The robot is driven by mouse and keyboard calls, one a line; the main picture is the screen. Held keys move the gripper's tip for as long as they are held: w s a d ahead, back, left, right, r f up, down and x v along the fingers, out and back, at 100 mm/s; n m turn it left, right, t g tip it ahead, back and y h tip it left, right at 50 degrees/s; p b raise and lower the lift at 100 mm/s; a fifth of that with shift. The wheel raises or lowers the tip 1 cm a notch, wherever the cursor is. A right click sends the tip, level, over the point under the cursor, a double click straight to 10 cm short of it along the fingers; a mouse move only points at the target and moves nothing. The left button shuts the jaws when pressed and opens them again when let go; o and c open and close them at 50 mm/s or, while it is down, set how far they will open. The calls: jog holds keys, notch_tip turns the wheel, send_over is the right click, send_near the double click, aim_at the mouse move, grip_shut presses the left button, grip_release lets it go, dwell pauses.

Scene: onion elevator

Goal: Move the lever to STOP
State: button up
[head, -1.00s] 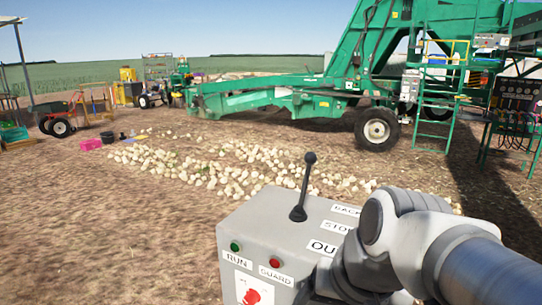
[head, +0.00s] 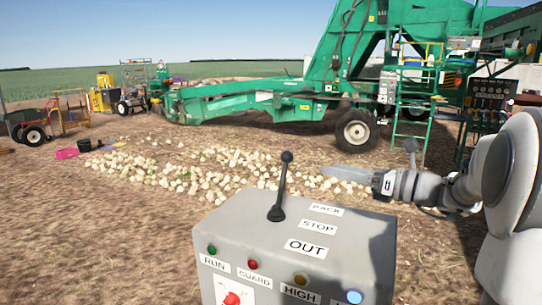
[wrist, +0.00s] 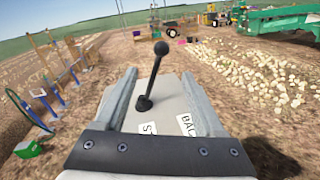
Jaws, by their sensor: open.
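The black lever (head: 281,185) stands on top of the grey control box (head: 225,228) in the head view, its knob leaning slightly right. Beside it are the labels BACK (head: 326,209), STOP (head: 319,226) and OUT (head: 306,248). I cannot tell which label the lever is set to. My gripper (head: 328,170) is to the right of the lever, apart from it, with its fingers pointing left. In the wrist view the lever (wrist: 153,75) shows between the two open fingers of my gripper (wrist: 159,72), which hold nothing.
The box front has a green button (head: 212,250), a red button (head: 253,264) and a red switch (head: 232,299). Onions (head: 170,172) lie on the ground behind, before a green machine (head: 250,95). The air around the lever is clear.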

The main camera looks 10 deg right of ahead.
jog(key=p, duration=0.1)
send_over(282, 184)
jog(key=w, duration=0.5)
jog(key=shift+w+a+r, duration=0.1)
jog(key=shift+a, duration=0.1)
jog(key=shift+c, duration=0.3)
grip_shut()
dwell(0.9)
